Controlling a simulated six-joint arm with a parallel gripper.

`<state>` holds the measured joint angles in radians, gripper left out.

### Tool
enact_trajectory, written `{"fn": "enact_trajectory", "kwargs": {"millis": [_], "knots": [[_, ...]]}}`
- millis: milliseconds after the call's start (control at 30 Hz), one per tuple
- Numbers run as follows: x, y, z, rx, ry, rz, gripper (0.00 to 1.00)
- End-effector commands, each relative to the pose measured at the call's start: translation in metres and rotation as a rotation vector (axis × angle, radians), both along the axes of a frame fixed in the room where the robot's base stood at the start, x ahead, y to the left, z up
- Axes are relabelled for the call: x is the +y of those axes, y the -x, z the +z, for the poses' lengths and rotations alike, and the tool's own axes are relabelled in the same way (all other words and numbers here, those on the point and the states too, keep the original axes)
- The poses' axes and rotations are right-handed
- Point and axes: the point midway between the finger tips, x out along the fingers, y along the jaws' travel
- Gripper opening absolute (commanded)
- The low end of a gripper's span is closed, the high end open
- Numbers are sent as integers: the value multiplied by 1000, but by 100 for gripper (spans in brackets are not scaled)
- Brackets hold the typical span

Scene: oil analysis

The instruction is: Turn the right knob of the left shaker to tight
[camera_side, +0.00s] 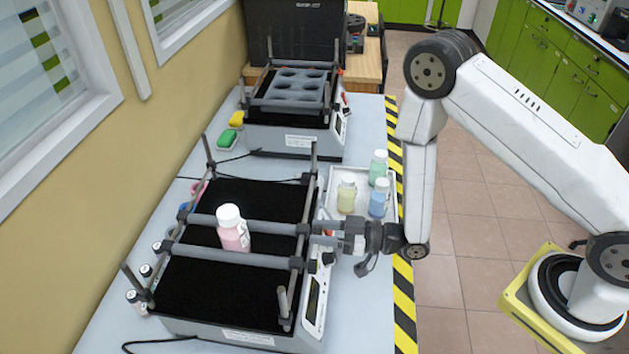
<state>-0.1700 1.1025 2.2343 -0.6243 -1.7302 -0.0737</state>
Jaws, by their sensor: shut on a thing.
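The near shaker has a black platform (200,290) with corner posts and two grey cross bars. A bottle with a white cap and pink liquid (234,232) stands upright between the bars. The far bar (268,224) ends at the right rail in a dark knob (304,229). My gripper (321,232) reaches in level from the right and is shut on this knob, whose outer end the fingers largely hide. The near bar (220,255) has its own knob (296,262), which is clear of my gripper.
A second shaker (290,133) with a grey holed rack stands behind. A white tray (334,186) with yellow, green and blue bottles lies just behind my gripper. Small bottles (137,300) stand at the left. A striped edge (402,300) borders the table at the right.

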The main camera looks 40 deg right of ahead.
Motion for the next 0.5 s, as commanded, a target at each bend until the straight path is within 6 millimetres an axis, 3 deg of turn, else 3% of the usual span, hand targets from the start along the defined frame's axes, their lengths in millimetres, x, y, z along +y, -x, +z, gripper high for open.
{"fn": "enact_trajectory", "kwargs": {"millis": [500], "knots": [[-1,0,-1,246,-243,0,0]]}}
